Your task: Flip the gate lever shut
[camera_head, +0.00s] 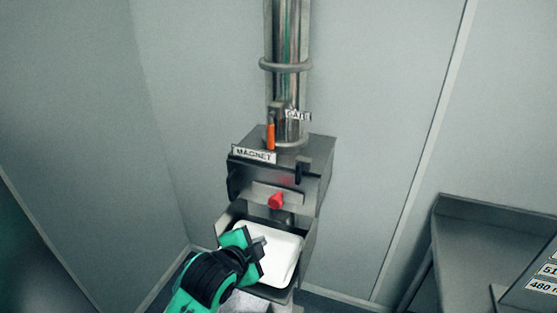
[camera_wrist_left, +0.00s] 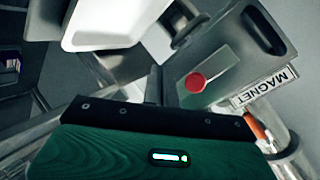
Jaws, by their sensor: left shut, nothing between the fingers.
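The lever's orange handle (camera_wrist_left: 259,130) also shows at the right of the left wrist view, partly hidden. My left gripper (camera_head: 260,242) is shut and empty. It is well below the lever, at the white container (camera_head: 283,252) under the magnet box; I cannot tell whether it touches the container. My right gripper is not in view.
A steel bench (camera_head: 490,225) stands at the right. Bare walls surround the pipe, with free room on both sides.

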